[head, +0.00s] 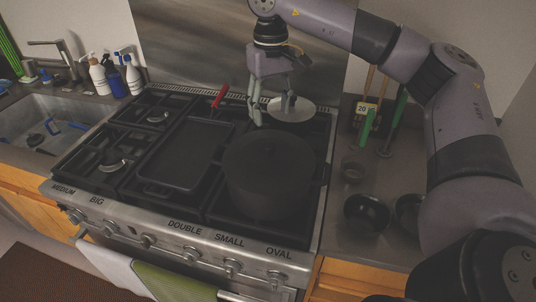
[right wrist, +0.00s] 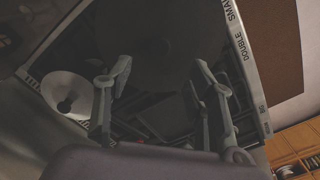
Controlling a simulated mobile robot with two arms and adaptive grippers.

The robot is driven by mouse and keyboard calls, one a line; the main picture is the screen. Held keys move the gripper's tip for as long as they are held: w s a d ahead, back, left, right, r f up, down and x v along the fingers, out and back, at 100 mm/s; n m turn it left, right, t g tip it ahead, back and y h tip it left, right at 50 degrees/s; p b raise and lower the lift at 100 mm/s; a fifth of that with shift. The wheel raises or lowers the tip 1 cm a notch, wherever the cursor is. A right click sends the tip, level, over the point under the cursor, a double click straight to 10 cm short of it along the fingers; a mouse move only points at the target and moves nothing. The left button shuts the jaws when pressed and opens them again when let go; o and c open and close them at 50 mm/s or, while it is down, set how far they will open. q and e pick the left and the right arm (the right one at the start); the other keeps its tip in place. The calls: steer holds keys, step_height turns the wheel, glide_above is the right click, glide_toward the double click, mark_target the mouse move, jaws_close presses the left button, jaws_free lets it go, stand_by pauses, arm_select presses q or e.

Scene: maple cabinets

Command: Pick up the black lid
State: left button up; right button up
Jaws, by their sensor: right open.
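A large black pot (head: 262,190) stands on the front right burners of the stove. Its round dark top (head: 268,158) looks covered by a flat black lid, but no knob is clear in the dark. The same dark round top fills the upper middle of the right wrist view (right wrist: 165,35). My right gripper (head: 271,112) hangs above the stove behind the pot, fingers pointing down, apart and empty. Its spread fingers also show in the right wrist view (right wrist: 165,78). My left gripper is out of view.
A pale round lid (head: 292,114) lies behind the pot, close to the right gripper. Dark bowls (head: 366,213) stand on the right counter. A sink (head: 50,120) is at far left.

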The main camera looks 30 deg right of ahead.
steer(key=p, duration=0.2)
glide_above(269, 144)
steer(key=f, duration=0.6)
steer(key=shift+s, duration=0.25)
steer(key=shift+f, duration=0.3)
steer(key=f+p, duration=0.2)
steer(key=f, duration=0.1)
steer(key=shift+w+f, duration=0.2)
steer(key=shift+f, duration=0.7)
steer(key=shift+c, duration=0.5)
jaws_close()
